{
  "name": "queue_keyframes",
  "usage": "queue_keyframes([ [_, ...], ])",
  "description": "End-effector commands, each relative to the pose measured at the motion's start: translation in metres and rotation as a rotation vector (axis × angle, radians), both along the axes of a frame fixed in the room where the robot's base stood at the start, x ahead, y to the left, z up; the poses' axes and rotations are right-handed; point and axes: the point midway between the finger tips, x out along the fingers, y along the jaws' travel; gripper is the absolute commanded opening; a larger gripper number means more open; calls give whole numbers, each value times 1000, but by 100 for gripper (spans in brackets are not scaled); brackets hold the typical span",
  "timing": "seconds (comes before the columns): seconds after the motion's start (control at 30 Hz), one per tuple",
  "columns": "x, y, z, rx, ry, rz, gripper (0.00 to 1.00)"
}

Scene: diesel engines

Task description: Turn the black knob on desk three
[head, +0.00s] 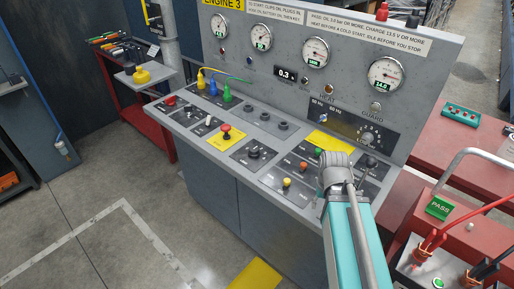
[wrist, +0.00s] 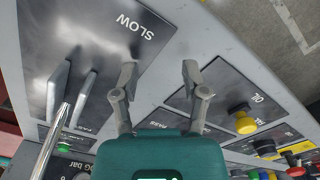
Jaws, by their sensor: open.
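The grey control desk (head: 210,170) carries the yellow "ENGINE 3" sign (head: 222,4). A small black knob (head: 254,152) stands on a dark plate on its sloping top. Another dark round part (head: 371,161) shows just right of my gripper; I cannot tell whether it is a knob. My gripper (head: 338,162) is over the right part of the desk top. In the wrist view my gripper (wrist: 160,75) is open, its two fingers apart with nothing between them. They are over the desk beside a dark plate marked "SLOW" (wrist: 100,45).
A yellow button (wrist: 242,119) is to the right. Coloured plugs (head: 213,88) and a red button (head: 226,130) stand on the desk. A red bench (head: 455,140) is at right; floor is clear in front.

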Motion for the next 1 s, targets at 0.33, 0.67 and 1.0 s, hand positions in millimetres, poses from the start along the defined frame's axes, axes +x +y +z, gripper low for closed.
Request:
queue_keyframes([
  [0.33,2,1,1,0,0,-2,83],
  [0.67,50,31,26,0,0,-61,100],
  [1.0,147,102,75,0,0,-231,100],
])
